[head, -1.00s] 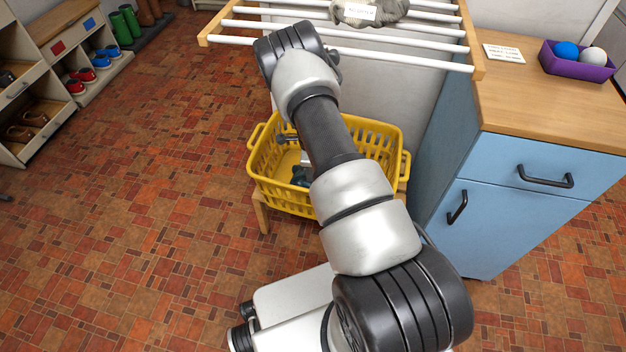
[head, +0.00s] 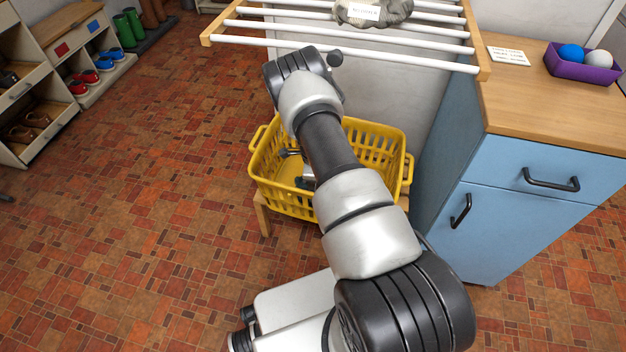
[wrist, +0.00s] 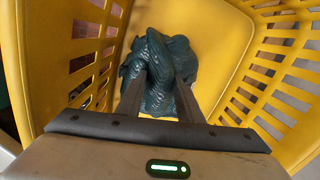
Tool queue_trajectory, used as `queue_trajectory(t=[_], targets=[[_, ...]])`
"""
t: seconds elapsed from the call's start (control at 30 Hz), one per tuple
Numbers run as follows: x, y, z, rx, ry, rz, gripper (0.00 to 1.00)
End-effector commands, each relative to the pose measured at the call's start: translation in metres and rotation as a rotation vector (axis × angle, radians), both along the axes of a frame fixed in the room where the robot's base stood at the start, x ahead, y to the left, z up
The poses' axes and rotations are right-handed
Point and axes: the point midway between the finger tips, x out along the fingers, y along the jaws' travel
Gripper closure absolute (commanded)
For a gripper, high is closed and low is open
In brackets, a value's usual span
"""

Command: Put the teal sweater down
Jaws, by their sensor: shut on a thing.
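The teal sweater (wrist: 158,58) is a dark, bunched bundle in the wrist view, low inside the yellow basket (wrist: 215,30). My gripper (wrist: 160,84) is shut on it, with one finger on each side of the bundle. I cannot tell whether the sweater touches the basket floor. In the head view, my arm reaches down into the yellow basket (head: 276,198) and hides most of the gripper and the sweater.
The basket stands on a low wooden stand (head: 262,214). Above it is a drying rack (head: 400,46) with a grey labelled garment (head: 372,12). A blue cabinet (head: 520,220) stands close on the right, with a purple bin (head: 582,68) on top.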

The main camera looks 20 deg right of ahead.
Motion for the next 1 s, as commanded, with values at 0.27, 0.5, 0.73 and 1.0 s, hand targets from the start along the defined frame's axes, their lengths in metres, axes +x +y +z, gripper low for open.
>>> queue_trajectory(t=[0.27,0.5,0.73,1.0], targets=[[0.000,0.000,-0.002,0.000,0.000,0.000,0.48],[0.000,0.000,-0.002,0.000,0.000,-0.001,0.48],[0.001,0.000,0.016,0.000,-0.002,-0.001,0.48],[-0.007,0.004,0.077,0.001,-0.001,-0.001,0.48]])
